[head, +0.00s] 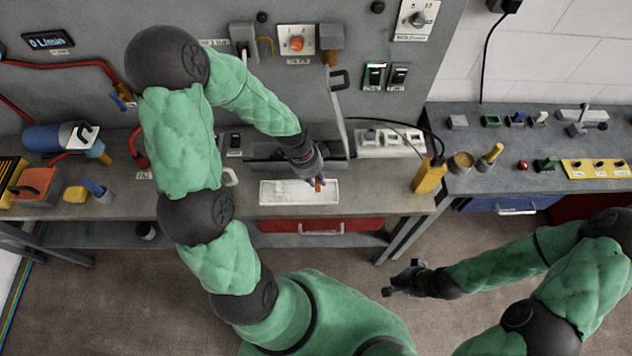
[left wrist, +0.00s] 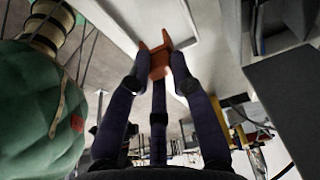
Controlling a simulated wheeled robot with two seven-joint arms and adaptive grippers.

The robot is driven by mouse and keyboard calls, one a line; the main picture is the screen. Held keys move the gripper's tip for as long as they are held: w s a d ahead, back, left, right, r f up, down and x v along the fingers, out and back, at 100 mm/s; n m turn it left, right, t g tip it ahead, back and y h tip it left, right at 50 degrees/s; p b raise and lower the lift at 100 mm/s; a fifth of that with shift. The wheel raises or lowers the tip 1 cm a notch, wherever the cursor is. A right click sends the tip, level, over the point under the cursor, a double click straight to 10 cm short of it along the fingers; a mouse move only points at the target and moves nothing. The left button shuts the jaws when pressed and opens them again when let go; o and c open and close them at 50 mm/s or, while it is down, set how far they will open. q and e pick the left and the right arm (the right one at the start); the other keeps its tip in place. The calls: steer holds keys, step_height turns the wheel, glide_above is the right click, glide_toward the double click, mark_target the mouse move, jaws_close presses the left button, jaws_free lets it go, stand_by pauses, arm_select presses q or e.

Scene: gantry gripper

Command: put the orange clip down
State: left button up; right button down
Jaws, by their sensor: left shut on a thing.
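My left gripper (head: 314,180) is shut on the small orange clip (head: 319,185), at the white tray (head: 290,198) on the grey workbench. In the left wrist view the orange clip (left wrist: 154,60) sits between the dark fingertips (left wrist: 160,80), beside the white tray's edge (left wrist: 130,25). I cannot tell whether the clip touches the tray. My right gripper (head: 400,279) is empty over the floor in front of the benches, its fingers spread apart.
A grey trough (head: 265,158) lies just behind the tray. A yellow box (head: 429,176) stands to the right, near the bench edge. A red drawer (head: 335,225) is under the bench. A blue cylinder (head: 55,137) and orange box (head: 38,187) lie at left.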

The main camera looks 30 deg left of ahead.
mark_target(316, 182)
arm_select(q)
steer(key=shift+w+a+f, duration=0.1)
steer(key=shift+w+f, duration=0.05)
steer(key=shift+f, duration=0.2)
steer(key=shift+f+b, duration=0.35)
steer(key=shift+f, duration=1.15)
steer(key=shift+f, duration=0.1)
steer(key=o, duration=0.8)
steer(key=shift+o, duration=0.2)
steer(key=shift+a+r, duration=0.1)
steer(key=shift+r, duration=0.4)
steer(key=p+v, duration=0.2)
steer(key=v, duration=0.9)
steer(key=shift+r, duration=0.2)
